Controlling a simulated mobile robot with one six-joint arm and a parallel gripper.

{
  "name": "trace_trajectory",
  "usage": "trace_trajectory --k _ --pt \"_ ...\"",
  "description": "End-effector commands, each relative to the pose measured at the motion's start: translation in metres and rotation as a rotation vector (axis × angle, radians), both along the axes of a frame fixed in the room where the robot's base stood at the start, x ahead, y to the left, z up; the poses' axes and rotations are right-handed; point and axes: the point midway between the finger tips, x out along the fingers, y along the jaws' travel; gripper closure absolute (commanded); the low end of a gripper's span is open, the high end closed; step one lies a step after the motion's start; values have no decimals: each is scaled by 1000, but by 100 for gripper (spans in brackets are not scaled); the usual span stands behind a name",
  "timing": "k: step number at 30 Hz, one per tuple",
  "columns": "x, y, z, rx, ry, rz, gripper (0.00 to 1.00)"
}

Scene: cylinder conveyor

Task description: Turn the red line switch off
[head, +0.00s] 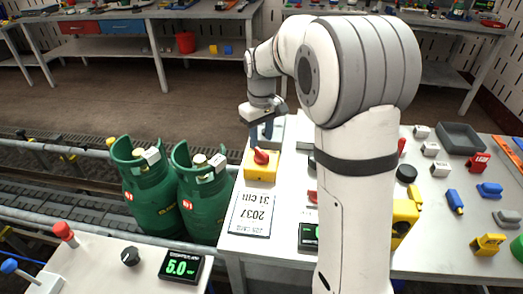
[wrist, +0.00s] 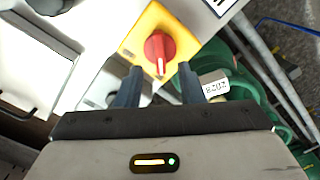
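The red line switch is a red rotary knob (wrist: 159,47) on a square yellow box (wrist: 133,42), at the left end of the white bench. In the head view, the red knob (head: 261,157) tops the yellow box (head: 260,172). In the wrist view, the knob's pale pointer mark faces toward my gripper. My gripper (wrist: 159,84) is open, with its two dark fingers apart and nothing between them. The knob lies just beyond the fingertips in the wrist view. In the head view, my gripper (head: 262,142) is close to the knob; contact cannot be told.
A job card (head: 250,214) lies in front of the yellow box. Two green cylinders (head: 201,195) stand on the conveyor (head: 60,196) to the left. A grey box sits behind the switch. A scale display (head: 182,266) reads 5.0. Small parts and a grey tray (head: 461,138) lie right.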

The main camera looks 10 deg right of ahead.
Motion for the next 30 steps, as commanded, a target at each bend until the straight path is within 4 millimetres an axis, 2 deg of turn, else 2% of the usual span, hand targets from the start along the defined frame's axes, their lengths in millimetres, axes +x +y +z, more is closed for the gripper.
trace_trajectory --k 3,9,21,30 --pt "-1 0 -22 0 3 -1 65" --pt "-1 0 -48 0 2 -1 65" --pt "0 0 -55 0 -1 -1 66" --pt "0 0 -55 0 -1 -1 91"
